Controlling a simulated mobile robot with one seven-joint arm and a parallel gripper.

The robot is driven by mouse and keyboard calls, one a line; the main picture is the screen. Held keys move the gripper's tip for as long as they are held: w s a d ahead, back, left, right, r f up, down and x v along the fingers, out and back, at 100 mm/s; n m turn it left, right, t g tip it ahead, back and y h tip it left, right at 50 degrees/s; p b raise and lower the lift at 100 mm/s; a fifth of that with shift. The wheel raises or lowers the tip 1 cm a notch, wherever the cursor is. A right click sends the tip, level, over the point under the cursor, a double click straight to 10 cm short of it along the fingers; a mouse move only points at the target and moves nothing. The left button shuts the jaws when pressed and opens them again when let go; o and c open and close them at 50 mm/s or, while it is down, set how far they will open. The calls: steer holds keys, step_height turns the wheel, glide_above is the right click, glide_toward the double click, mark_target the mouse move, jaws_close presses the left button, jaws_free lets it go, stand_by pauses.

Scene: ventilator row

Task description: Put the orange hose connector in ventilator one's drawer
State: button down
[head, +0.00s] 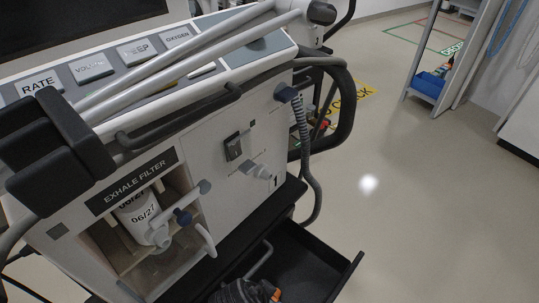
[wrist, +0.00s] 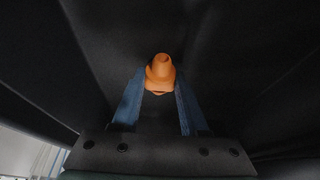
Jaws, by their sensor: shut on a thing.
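The orange hose connector (wrist: 160,70) is held between the blue fingers of my gripper (wrist: 161,88) in the wrist view. Dark surfaces surround it there. In the head view, my dark gripper is at the bottom edge, partly cut off, with a bit of orange (head: 275,295) at its side. The black drawer (head: 312,263) is pulled open at the base of the ventilator (head: 225,175). My gripper is over or inside the drawer's left part. I cannot tell whether the connector touches the drawer floor.
A corrugated hose (head: 303,125) hangs at the ventilator's right side, near the drawer. The exhale filter bay (head: 140,225) is open-fronted above, with fittings sticking out. Open floor (head: 420,200) lies to the right. A blue bin (head: 429,84) stands on a far rack.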

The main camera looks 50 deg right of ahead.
steer(key=shift+f, duration=0.1)
steer(key=c, duration=0.7)
jaws_free()
steer(key=p+v, duration=0.4)
steer(key=v, duration=0.8)
steer(key=shift+p, duration=0.3)
